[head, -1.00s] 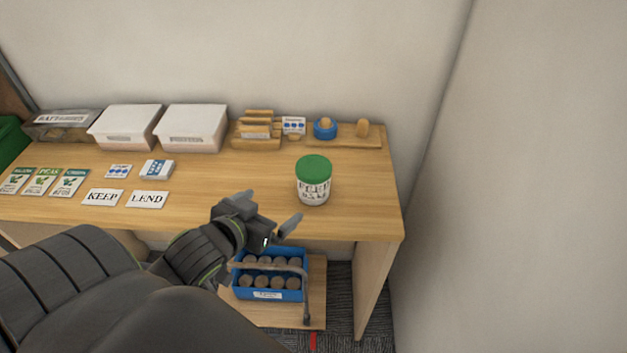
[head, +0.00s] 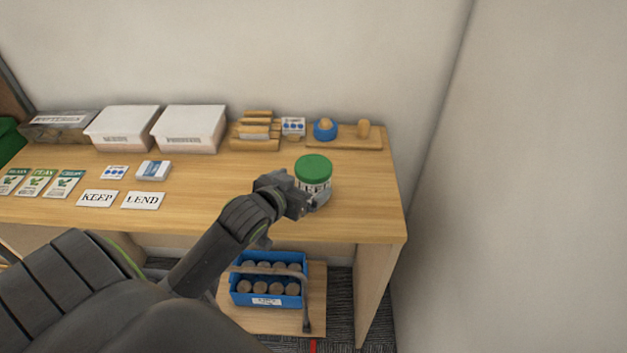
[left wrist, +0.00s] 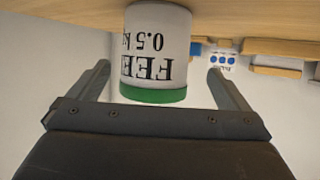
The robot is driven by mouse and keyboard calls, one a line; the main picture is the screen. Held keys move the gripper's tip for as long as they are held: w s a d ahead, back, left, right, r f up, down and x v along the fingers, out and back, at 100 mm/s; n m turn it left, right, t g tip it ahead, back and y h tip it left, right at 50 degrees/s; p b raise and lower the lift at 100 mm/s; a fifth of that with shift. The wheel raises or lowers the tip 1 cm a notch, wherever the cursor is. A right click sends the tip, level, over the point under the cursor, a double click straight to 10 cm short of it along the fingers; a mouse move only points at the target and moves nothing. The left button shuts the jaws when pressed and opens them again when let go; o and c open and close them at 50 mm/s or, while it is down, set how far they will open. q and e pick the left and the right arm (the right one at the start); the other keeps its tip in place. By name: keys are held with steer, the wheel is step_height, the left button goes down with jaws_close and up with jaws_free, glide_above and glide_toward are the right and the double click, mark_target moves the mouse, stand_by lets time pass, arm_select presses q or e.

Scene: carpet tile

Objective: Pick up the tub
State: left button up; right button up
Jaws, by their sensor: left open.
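The tub (head: 314,179) is white with a green lid and stands upright on the wooden table (head: 230,215), near its right end. In the left wrist view the tub (left wrist: 155,50) appears upside down, with "FEED 0.5 k" lettering on its side. My left gripper (head: 309,201) is at the tub's near side and hides its lower part in the head view. In the left wrist view its two fingers (left wrist: 160,82) are apart, one to each side of the tub, with gaps visible between. My right gripper is not in view.
Behind the tub are a wooden rack (head: 256,132), a blue ring-shaped holder (head: 325,131) and a wooden board (head: 350,143). White lidded boxes (head: 188,128) stand further left. A blue crate (head: 268,287) sits on a low shelf below. A wall closes the right side.

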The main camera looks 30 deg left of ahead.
arm_select(q)
steer(key=shift+d+f+p+x, duration=0.15)
steer(key=shift+p+x, duration=0.05)
steer(key=shift+x, duration=1.1)
steer(key=shift+d+f+p+x, duration=0.15)
steer(key=shift+p+x, duration=0.05)
steer(key=shift+x, duration=1.1)
steer(key=shift+s, duration=0.1)
steer(key=c, duration=1.3)
steer(key=shift+r, duration=0.1)
steer(key=shift+c, duration=0.7)
